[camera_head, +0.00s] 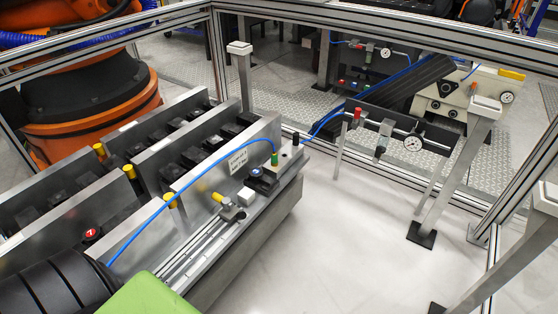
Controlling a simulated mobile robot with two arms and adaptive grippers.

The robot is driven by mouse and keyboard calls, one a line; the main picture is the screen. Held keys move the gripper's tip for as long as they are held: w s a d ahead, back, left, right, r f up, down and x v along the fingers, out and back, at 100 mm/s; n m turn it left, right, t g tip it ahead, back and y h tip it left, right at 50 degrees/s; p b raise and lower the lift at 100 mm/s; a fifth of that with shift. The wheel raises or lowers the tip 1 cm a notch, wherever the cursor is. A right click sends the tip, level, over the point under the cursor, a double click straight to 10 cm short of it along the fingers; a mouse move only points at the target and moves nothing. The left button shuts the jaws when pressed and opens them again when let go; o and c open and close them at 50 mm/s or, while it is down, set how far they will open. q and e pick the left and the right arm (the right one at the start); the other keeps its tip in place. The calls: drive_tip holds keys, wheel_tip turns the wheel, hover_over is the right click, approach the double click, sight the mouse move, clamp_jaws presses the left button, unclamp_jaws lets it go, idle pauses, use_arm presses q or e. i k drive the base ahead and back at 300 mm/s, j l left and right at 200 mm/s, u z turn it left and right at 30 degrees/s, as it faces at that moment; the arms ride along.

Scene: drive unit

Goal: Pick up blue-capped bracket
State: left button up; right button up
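A small black piece with a blue cap (257,171) sits on the right end of the metal fixture (205,255), beside a small white block (245,195). It looks like the blue-capped bracket, but it is too small to tell its exact shape. A black part with a green-topped fitting (274,158) stands just behind it. Neither of my grippers shows in the head view. A black ribbed form (50,290) and a light green surface (150,297) fill the lower left; I cannot tell whether they are mine.
Metal plates with rows of black parts and yellow-capped posts (129,172) stand left of the fixture. A blue hose (190,187) arches over it. An orange robot base (90,110) is behind. A gauge rail (412,143) and frame posts stand right. The white floor (350,240) between is clear.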

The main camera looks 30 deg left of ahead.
sight(264, 184)
drive_tip(key=i+u, duration=0.2)
drive_tip(key=i, duration=1.9)
drive_tip(key=i+l+u, duration=0.1)
drive_tip(key=i, duration=0.35)
drive_tip(key=i+l+u, duration=0.15)
drive_tip(key=i, duration=0.3)
drive_tip(key=i+l+u, duration=0.1)
drive_tip(key=i+l, duration=0.2)
drive_tip(key=i, duration=0.15)
